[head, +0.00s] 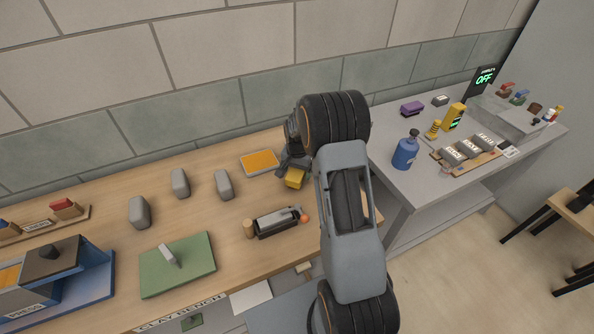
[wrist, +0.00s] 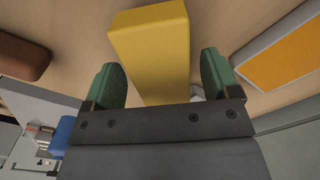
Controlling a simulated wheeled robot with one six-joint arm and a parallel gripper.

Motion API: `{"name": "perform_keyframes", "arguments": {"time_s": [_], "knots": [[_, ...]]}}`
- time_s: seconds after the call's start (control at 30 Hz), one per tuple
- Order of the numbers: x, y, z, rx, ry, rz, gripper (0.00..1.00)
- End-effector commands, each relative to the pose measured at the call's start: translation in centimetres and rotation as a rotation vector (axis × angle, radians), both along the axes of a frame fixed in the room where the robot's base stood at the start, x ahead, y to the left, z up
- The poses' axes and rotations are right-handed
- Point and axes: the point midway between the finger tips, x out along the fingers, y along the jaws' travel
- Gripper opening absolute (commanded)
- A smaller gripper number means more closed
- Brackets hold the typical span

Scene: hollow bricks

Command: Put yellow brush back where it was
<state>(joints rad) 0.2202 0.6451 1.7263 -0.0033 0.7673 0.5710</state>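The yellow brush (head: 295,178) appears as a yellow block on the wooden bench, just below my gripper (head: 288,164). In the wrist view the yellow block (wrist: 152,50) lies between the two green fingertips of my gripper (wrist: 160,82). A narrow gap shows on the right side of the block, so the fingers look open around it and not closed on it. Only a small whitish bit shows near its lower right, and I cannot make out bristles. My arm hides part of the bench beside it.
An orange-topped pad (head: 259,162) lies left of the gripper. A dark tool (head: 277,222) lies in front. Several grey bricks (head: 180,183) and a green board (head: 178,265) are farther left. A grey table (head: 400,185) with a blue bottle (head: 405,153) stands right.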

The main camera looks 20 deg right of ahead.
Motion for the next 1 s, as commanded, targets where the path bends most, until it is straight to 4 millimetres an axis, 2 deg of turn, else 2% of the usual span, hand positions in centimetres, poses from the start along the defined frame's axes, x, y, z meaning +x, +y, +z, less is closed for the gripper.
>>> {"name": "perform_keyframes", "arguments": {"time_s": [0.23,0.37,0.8,1.0], "knots": [[0.0,0.0,0.1,0.0,0.0,0.0,0.83],[0.1,0.0,0.9,-0.001,-0.004,0.0,0.83],[0.0,0.0,8.9,-0.001,-0.004,0.0,0.83],[0.0,0.0,11.3,-0.001,-0.002,0.0,0.83]]}}
